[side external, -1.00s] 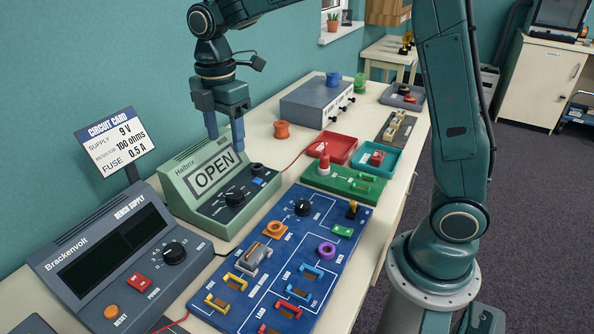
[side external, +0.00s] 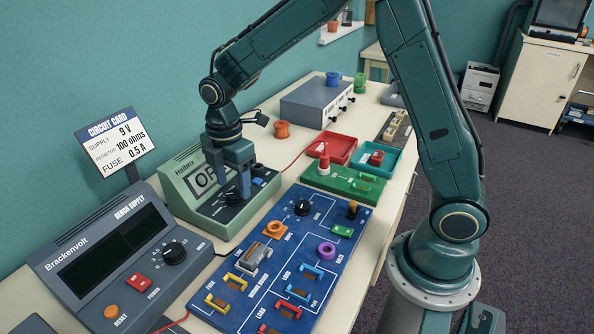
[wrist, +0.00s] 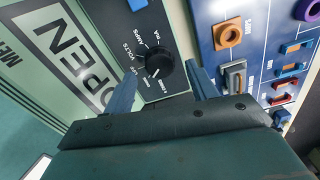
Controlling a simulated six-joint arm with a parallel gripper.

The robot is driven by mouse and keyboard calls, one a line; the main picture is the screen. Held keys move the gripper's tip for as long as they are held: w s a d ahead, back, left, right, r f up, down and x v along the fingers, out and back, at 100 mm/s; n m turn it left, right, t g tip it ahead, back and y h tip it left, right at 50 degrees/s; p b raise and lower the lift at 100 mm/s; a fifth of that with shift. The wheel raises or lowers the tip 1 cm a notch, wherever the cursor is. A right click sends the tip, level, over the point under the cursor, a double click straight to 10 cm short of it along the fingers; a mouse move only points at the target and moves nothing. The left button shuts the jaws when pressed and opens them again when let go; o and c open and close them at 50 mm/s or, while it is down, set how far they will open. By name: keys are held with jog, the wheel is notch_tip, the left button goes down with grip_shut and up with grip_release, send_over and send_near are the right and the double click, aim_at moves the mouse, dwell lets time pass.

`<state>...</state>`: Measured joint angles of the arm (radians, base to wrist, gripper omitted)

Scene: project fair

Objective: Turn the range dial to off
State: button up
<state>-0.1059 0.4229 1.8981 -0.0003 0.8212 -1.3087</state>
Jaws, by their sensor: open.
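The range dial (wrist: 150,62) is a round black knob on the dark panel of the green Halbrix meter (side external: 184,205). The wrist view shows lettering such as VOLTS and AMPS around it; I cannot read its setting surely. My gripper (wrist: 164,78) is open, with one blue finger on each side of the dial in that view. In the side external view my gripper (side external: 231,190) is low over the meter's panel and partly hides the dial. I cannot tell whether the fingers touch the knob. The meter's OPEN display (wrist: 75,62) is partly covered.
The blue circuit board (side external: 255,232) with knobs and coloured parts lies right of the meter. The bench supply (side external: 125,255) stands at front left, below the circuit card (side external: 116,142). Behind are an orange spool (side external: 281,130), red tray (side external: 345,146) and teal tray (side external: 392,158).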

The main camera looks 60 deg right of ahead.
jog(key=shift+f, duration=1.15)
jog(key=c, duration=1)
jog(key=shift+m, duration=3.5)
jog(key=o, duration=1)
